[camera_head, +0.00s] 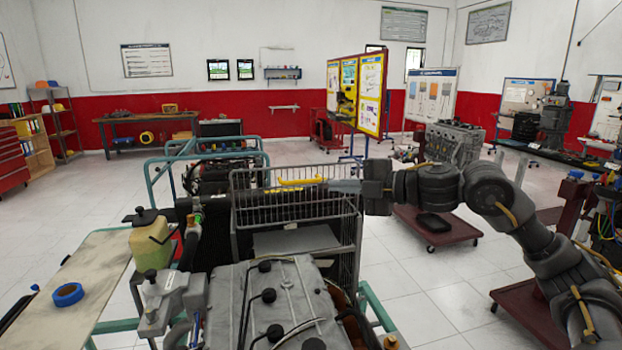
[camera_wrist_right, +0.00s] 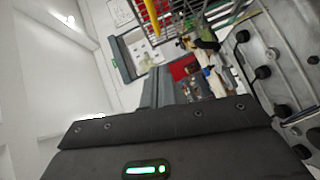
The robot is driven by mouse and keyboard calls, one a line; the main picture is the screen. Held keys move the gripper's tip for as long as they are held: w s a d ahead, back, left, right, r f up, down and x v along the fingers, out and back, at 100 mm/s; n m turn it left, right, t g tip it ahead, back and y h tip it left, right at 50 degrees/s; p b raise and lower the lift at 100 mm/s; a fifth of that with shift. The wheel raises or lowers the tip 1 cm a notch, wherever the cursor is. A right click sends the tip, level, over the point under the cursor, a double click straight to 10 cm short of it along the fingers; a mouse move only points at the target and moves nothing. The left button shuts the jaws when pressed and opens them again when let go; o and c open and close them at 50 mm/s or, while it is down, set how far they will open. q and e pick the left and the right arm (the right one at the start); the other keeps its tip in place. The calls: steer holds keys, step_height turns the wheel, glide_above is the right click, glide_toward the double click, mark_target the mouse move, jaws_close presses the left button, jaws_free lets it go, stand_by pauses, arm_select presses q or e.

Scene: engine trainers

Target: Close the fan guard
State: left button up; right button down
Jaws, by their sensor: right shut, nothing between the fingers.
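The fan guard (camera_head: 285,212) is a grey wire cage between the engine and the teal frame in the head view. Its wire top stands raised above the dark radiator area, and a wire side panel runs down on the right. A yellow handle (camera_head: 303,180) lies along its upper edge; it also shows at the top of the right wrist view (camera_wrist_right: 152,20). My right gripper (camera_head: 345,186) is shut and empty at the guard's upper right, close to the handle's right end. I cannot tell whether it touches the wires. My left gripper is not in view.
The grey engine (camera_head: 270,300) fills the front middle. A bench top (camera_head: 80,285) with blue tape (camera_head: 68,294) is at the left, beside a yellowish reservoir (camera_head: 151,240). A red engine cart (camera_head: 435,228) stands at the right. Open tiled floor lies between.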

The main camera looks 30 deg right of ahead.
mark_target(297, 182)
steer(key=shift+w+a+f+p, duration=0.4)
steer(key=shift+w+p, duration=0.25)
steer(key=shift+w, duration=0.9)
steer(key=shift+w+a+f+p, duration=0.35)
steer(key=shift+w+p, duration=0.25)
steer(key=shift+w, duration=1)
steer(key=shift+w+a+f+p, duration=0.3)
steer(key=shift+w+a+p, duration=0.25)
steer(key=shift+w, duration=1)
steer(key=shift+d+r, duration=0.1)
steer(key=shift+d, duration=0.05)
